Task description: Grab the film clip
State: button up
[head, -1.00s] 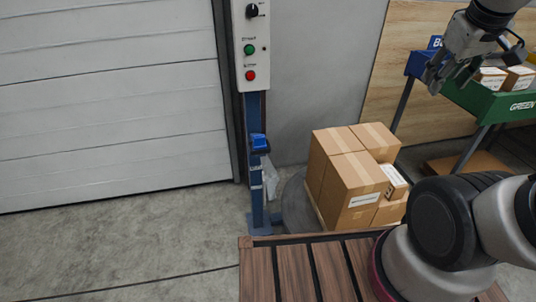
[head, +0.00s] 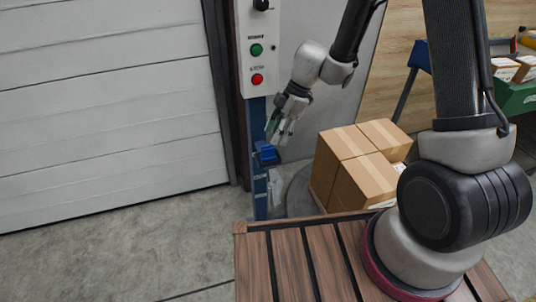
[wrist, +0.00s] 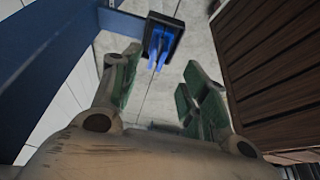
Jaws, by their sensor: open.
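The film clip (head: 266,153) is a small blue piece in a dark holder on the blue post. In the wrist view the blue clip (wrist: 163,42) shows near the top centre, just beyond the fingertips. My gripper (head: 277,132) is open and just above the clip in the head view, apart from it as far as I can tell. In the wrist view my gripper (wrist: 160,80) has its green-padded fingers spread, with nothing between them. Clear film (head: 275,186) hangs below the clip.
The blue post (head: 259,198) carries a control box (head: 258,60) with green and red buttons above the clip. Stacked cartons (head: 362,175) stand right of the post. A slatted wooden deck (head: 290,262) lies in front. A white shutter door (head: 110,90) is at left.

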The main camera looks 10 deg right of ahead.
aim_at(269, 147)
jog(key=x, duration=0.7)
jog(key=shift+w+a, duration=0.2)
grip_shut()
